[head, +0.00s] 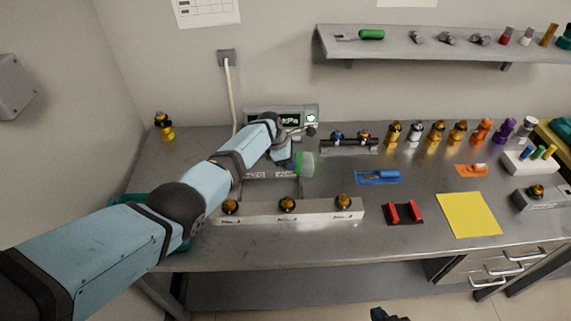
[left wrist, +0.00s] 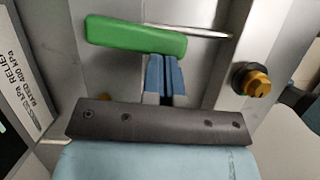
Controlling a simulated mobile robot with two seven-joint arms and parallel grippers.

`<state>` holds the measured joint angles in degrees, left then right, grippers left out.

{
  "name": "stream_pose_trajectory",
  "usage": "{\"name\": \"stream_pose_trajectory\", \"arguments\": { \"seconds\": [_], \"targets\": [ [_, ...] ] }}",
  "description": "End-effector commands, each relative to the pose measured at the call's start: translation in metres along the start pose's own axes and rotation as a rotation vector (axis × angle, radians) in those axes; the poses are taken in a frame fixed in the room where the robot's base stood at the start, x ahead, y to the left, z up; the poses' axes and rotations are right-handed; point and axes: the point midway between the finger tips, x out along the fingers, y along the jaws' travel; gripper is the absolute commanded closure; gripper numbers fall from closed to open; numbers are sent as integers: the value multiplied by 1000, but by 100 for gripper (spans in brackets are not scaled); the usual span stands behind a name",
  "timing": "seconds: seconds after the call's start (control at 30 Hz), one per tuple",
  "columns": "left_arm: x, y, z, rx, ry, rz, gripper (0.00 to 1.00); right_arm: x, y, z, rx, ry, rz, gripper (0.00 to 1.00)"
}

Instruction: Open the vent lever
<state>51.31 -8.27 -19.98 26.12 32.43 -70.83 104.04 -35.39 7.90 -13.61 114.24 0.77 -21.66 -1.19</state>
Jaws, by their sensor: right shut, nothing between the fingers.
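The vent lever has a green grip on a thin metal rod; the green grip (left wrist: 135,36) shows in the left wrist view. Only a small dark part of my right gripper (head: 386,314) shows at the head view's bottom edge.
A long grey block (head: 262,211) with amber knobs lies in front of the lever. A display unit (head: 262,113) stands behind my left arm. A black rack (head: 348,145), a blue tray (head: 360,178) and a yellow mat (head: 468,215) lie to the right.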

Motion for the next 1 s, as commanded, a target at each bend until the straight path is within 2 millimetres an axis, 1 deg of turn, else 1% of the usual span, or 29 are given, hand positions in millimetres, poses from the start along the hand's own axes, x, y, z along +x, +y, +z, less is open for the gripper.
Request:
{"name": "stream_pose_trajectory", "arguments": {
  "seconds": [0.1, 0.3, 0.77, 0.87, 1.0],
  "targets": [
    [3, -1, 1, -1, 1, -5, 100, 0, 3, -3, -2, 5, 4, 100],
    [4, 0, 2, -1, 1, -4, 100, 0, 5, -4, -3, 5, 9, 100],
    [4, -1, 2, 0, 1, -5, 100, 0, 3, -3, -3, 3, 4, 100],
    [0, 0, 2, 0, 2, -5, 100, -2, 2, -6, -3, 3, 3, 100],
    [-12, 1, 2, 0, 1, -4, 100, -9, 2, -16, -5, 3, 5, 100]
  ]
}}
